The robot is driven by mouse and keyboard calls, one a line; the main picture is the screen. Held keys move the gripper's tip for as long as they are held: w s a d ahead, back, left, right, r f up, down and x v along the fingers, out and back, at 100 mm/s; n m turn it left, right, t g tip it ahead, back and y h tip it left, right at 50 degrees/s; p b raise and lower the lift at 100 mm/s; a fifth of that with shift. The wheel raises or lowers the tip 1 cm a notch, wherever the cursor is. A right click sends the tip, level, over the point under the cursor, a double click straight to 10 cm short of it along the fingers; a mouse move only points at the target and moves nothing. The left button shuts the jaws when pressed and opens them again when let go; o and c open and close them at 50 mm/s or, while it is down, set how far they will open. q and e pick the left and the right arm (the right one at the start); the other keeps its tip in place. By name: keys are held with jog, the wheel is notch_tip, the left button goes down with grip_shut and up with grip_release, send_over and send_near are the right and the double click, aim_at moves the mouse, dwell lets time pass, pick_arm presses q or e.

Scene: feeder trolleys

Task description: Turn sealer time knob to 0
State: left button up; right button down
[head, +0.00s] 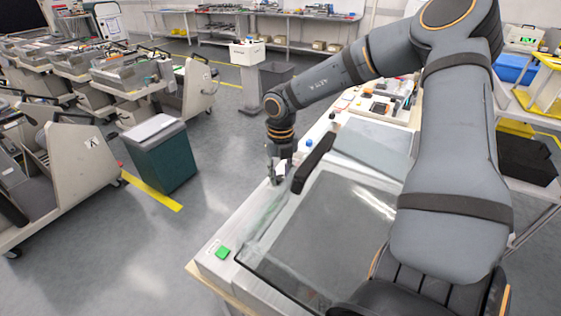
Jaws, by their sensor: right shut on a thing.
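The sealer has a pale front panel (243,222) and a large clear lid with a dark frame (325,235). A black handle (313,163) runs along the lid's edge. My right gripper (278,176) points down at the panel strip, left of the handle. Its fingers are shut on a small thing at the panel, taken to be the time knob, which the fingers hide. The knob's marks and setting are too small to read. A blue button (309,143) and a green button (222,252) sit on the same strip. My left gripper is out of view.
A tray of parts (381,104) lies behind the sealer. A green bin (162,158) stands on the floor at left, near feeder trolleys (62,165). A grey pedestal with a white box (247,52) stands further back. Floor between bin and sealer is clear.

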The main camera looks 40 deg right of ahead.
jog(key=n, duration=0.4)
jog(key=shift+n, duration=0.3)
jog(key=n, duration=0.3)
jog(key=shift+w+n, duration=0.1)
jog(key=shift+n, duration=0.3)
jog(key=n, duration=2)
jog(key=shift+r+n, duration=0.1)
jog(key=shift+n, duration=0.3)
